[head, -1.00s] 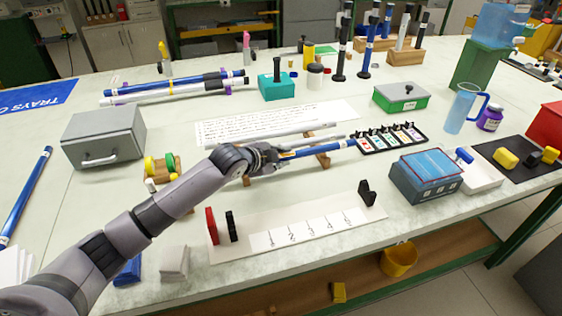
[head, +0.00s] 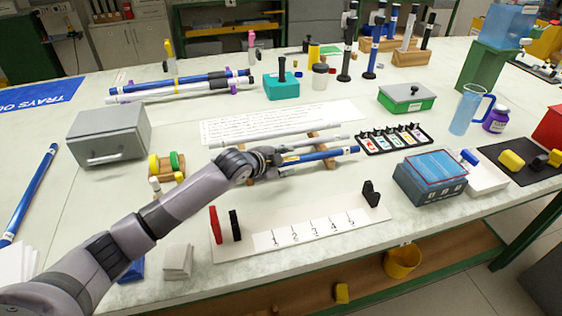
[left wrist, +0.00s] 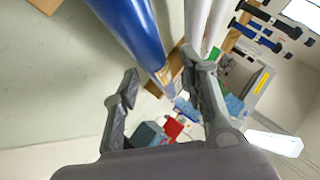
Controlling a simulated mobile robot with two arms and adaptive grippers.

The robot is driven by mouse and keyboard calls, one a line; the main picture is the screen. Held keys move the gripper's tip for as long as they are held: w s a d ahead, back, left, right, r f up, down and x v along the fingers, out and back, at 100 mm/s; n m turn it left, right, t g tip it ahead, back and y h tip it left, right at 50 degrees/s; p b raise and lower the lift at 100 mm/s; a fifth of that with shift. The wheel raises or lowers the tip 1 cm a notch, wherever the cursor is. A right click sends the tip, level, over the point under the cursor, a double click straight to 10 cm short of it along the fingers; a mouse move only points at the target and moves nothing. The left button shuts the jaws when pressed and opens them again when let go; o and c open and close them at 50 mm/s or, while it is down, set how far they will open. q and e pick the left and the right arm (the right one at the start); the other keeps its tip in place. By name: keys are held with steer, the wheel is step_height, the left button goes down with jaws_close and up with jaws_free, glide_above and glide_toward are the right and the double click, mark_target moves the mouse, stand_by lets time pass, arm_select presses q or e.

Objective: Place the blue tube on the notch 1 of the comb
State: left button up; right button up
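The blue tube (head: 322,155) lies near the wooden rack, in front of a grey tube (head: 300,135). My left gripper (head: 275,162) is at its left end in the head view. In the left wrist view, my left gripper (left wrist: 160,78) is open, with the blue tube (left wrist: 132,28) running between and beyond its fingertips; a gap shows beside the left finger. The comb is not clearly made out; a white board (head: 300,232) numbered 1 to 5 lies in front, with a black upright (head: 370,193) at its right end. My right gripper is not in view.
A red block (head: 215,225) and a black block (head: 235,225) stand at the board's left end. A black tray of cards (head: 395,139) and a blue-grey box (head: 430,178) are to the right. A grey cabinet (head: 108,135) stands at left.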

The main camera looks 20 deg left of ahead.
arm_select(q)
steer(key=v, duration=1.2)
